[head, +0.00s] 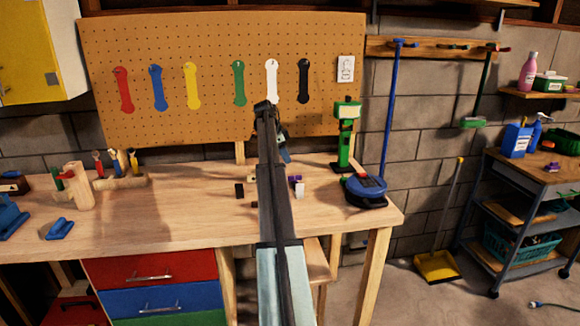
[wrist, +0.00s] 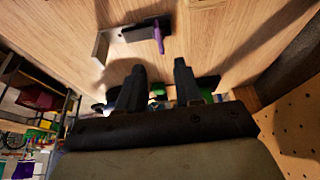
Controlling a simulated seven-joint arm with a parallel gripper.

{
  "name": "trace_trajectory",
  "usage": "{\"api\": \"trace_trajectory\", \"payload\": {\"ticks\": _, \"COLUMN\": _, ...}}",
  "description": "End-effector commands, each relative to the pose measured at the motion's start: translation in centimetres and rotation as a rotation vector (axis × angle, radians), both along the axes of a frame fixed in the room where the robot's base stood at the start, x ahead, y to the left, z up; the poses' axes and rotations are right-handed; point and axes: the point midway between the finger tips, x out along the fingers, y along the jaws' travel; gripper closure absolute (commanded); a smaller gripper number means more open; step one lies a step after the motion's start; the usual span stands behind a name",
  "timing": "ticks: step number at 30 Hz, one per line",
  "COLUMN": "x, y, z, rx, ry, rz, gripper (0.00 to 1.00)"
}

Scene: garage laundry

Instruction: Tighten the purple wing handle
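The purple wing handle (wrist: 158,40) stands out from a dark block (wrist: 148,30) on the wooden workbench in the wrist view. A pale metal plate (wrist: 101,47) is at the block's left end. In the head view a small patch of purple (head: 296,179) shows just right of my arm, above a pale piece; the rest is hidden. My gripper (wrist: 159,68) is open, its two dark fingers apart with nothing between them. The handle lies beyond the fingertips, roughly in line with the gap, and is not touched. In the head view my arm mostly hides the gripper.
A green stand (head: 344,140) and a blue round tool (head: 366,190) are on the bench at right. A wooden holder with tools (head: 121,182) stands at left. The pegboard (head: 215,60) rises behind the bench. Bare bench top lies left of my arm.

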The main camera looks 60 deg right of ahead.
Motion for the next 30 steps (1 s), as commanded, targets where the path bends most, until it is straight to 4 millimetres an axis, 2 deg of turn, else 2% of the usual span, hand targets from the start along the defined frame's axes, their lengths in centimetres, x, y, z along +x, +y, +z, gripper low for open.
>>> {"api": "trace_trajectory", "payload": {"ticks": 3, "x": 0.6, "y": 0.5, "z": 2.0, "rx": -0.002, "ry": -0.001, "rz": 0.001, "gripper": 0.65}}
{"api": "trace_trajectory", "payload": {"ticks": 9, "x": 1.2, "y": 1.1, "z": 4.0, "rx": -0.002, "ry": -0.001, "rz": 0.000, "gripper": 0.65}}
{"api": "trace_trajectory", "payload": {"ticks": 22, "x": 1.3, "y": 1.3, "z": 4.6, "rx": 0.000, "ry": 0.000, "rz": -0.001, "gripper": 0.65}}
{"api": "trace_trajectory", "payload": {"ticks": 26, "x": 1.0, "y": 1.4, "z": 4.3, "rx": 0.001, "ry": 0.001, "rz": -0.002, "gripper": 0.76}}
{"api": "trace_trajectory", "payload": {"ticks": 30, "x": -0.8, "y": 3.2, "z": 3.2, "rx": 0.005, "ry": 0.005, "rz": -0.003, "gripper": 0.90}}
